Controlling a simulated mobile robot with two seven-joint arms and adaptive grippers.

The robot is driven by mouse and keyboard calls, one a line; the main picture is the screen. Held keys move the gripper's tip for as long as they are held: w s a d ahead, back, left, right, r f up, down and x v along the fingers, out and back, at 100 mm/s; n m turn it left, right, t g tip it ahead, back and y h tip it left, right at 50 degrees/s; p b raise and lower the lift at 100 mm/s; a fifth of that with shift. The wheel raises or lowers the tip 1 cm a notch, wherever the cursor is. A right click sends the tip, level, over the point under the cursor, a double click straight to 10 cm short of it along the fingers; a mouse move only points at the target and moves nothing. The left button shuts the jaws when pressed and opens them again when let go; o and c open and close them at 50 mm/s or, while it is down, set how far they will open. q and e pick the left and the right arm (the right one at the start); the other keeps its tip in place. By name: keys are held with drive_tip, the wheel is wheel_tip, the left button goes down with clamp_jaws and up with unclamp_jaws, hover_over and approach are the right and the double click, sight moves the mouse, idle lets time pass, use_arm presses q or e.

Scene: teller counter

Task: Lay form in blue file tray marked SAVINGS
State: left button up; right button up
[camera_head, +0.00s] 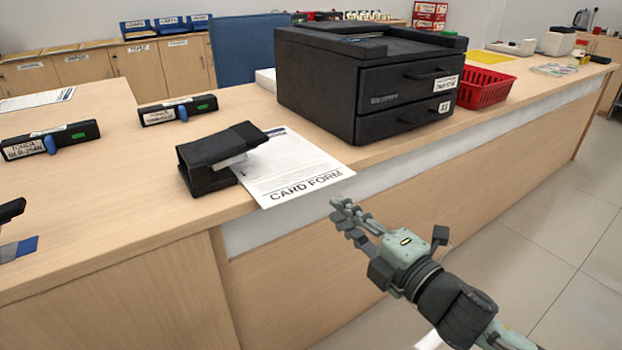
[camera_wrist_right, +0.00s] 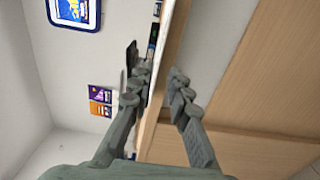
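A white form (camera_head: 290,175) headed CARD FORM lies on the counter, its near edge reaching slightly past the counter's front edge. A black holder-like object (camera_head: 212,160) sits over its left part. My right gripper (camera_head: 347,207) is just off the counter front, right of the form's near corner. In the wrist view its fingers (camera_wrist_right: 158,85) are apart, with the counter edge seen between them and nothing held. Blue file trays (camera_head: 137,29) stand on the back cabinet; their labels are too small to read surely.
A black drawer unit (camera_head: 372,95) and red basket (camera_head: 482,88) stand right of the form. Black labelled devices (camera_head: 177,111) with blue knobs lie to the left. A blue chair back (camera_head: 245,45) stands behind. Bare counter (camera_head: 110,195) lies at front left.

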sight(313, 189)
use_arm(q)
drive_tip(key=shift+s+a+f+g+p, duration=0.2)
drive_tip(key=shift+s+a+g, duration=0.1)
drive_tip(key=shift+s, duration=0.15)
drive_tip(key=shift+s+a+f+g+p, duration=0.15)
drive_tip(key=shift+s+a+f+g, duration=0.1)
drive_tip(key=shift+s, duration=0.2)
use_arm(e)
drive_tip(key=shift+x, duration=4.7)
drive_tip(key=shift+c, duration=1.3)
clamp_jaws()
use_arm(q)
drive_tip(key=shift+r, duration=0.1)
